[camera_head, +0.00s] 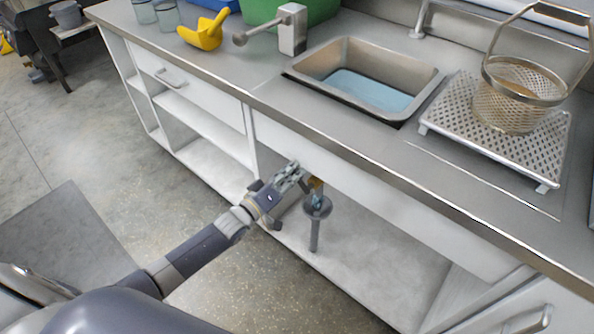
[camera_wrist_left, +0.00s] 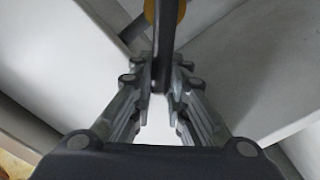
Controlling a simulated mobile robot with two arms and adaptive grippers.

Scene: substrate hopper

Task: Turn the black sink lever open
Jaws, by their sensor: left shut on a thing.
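The black lever (camera_wrist_left: 166,42) shows in the wrist view as a dark upright bar, with its lower end between the fingers. My left gripper (camera_wrist_left: 164,88) is shut on it; the gripper also shows in the head view (camera_head: 297,176), reaching under the counter beneath the sink (camera_head: 345,55). A yellow fitting (camera_wrist_left: 151,11) sits behind the lever at the top of the wrist view. The gripper hides the lever in the head view. My right gripper is not in view.
The open cabinet floor (camera_head: 370,275) is bare around the pipe. The counter's front edge (camera_head: 340,158) overhangs my gripper.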

